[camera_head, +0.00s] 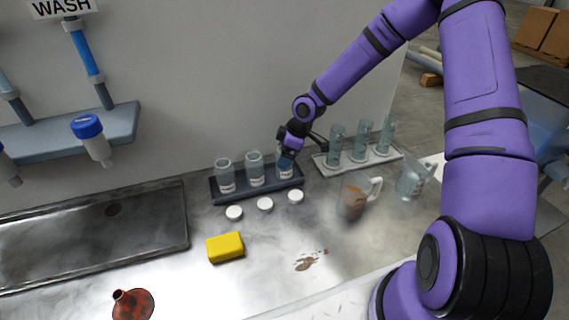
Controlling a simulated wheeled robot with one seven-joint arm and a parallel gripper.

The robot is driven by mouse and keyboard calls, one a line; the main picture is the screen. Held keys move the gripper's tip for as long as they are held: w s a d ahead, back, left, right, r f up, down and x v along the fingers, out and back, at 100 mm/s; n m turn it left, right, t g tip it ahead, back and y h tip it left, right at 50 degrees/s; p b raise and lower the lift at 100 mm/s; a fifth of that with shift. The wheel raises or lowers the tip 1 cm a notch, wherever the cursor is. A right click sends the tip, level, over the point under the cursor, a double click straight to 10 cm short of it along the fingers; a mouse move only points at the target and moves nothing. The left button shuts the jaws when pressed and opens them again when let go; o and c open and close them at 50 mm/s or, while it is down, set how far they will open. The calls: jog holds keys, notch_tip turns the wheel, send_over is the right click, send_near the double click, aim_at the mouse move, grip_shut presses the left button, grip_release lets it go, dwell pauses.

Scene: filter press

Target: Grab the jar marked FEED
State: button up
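Three clear glass jars stand in a dark tray (262,190) on the metal counter: a left jar (226,177), a middle jar (256,169) and a right jar (285,172). Each has a small pale label with reddish print, too small to read, so I cannot tell which is marked FEED. My gripper (287,158) reaches down at the right jar's top and covers its upper part. Its fingers are small and partly hidden, so I cannot tell whether they are open or shut on the jar.
Three white lids (265,205) lie before the tray. A yellow sponge (225,247) and a reddish-brown flask (133,304) are nearer. Right are a rack of glass cylinders (360,150), a stained jug (354,197) and a clear jug (411,182). A sink (95,235) is left.

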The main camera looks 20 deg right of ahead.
jog(key=c, duration=1)
jog(key=shift+r, duration=0.1)
